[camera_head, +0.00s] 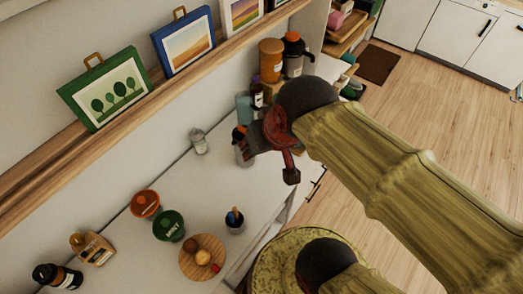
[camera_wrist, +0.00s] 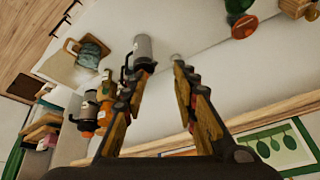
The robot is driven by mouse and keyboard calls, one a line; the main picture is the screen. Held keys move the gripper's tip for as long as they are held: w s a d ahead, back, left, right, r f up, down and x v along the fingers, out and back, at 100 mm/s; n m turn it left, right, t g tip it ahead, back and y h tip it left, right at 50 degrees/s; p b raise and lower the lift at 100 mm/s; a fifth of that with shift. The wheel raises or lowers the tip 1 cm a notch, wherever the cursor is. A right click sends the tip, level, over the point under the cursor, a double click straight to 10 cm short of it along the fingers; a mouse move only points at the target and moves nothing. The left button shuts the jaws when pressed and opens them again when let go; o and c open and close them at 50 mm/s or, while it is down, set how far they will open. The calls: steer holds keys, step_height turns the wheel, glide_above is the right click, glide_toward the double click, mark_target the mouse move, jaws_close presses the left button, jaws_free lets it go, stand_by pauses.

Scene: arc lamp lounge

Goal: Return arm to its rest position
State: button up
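My arm (camera_head: 385,165) reaches in from the lower right of the head view, over the right end of the white counter. My gripper (camera_head: 285,172) is dark with reddish parts and hangs near the bottles at the counter's far end. In the wrist view, my gripper (camera_wrist: 155,80) has its two fingers spread apart, with only pale surface between them. It holds nothing. A grey bottle (camera_wrist: 143,50) shows just beyond the left finger; I cannot tell whether they touch.
A wooden shelf (camera_head: 130,112) with framed pictures runs above the counter (camera_head: 110,235). An orange canister (camera_head: 271,60) stands at the far end. A green bowl (camera_head: 168,226), wooden board (camera_head: 190,265) and dark cup (camera_head: 235,225) sit nearer. Open wood floor (camera_head: 450,110) lies right.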

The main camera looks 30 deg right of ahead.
steer(key=shift+s+r+n, duration=0.1)
steer(key=shift+s+n, duration=0.8)
step_height(320, 180, down, 5)
steer(key=b, duration=0.5)
steer(key=shift+o, duration=0.2)
stand_by(1.1)
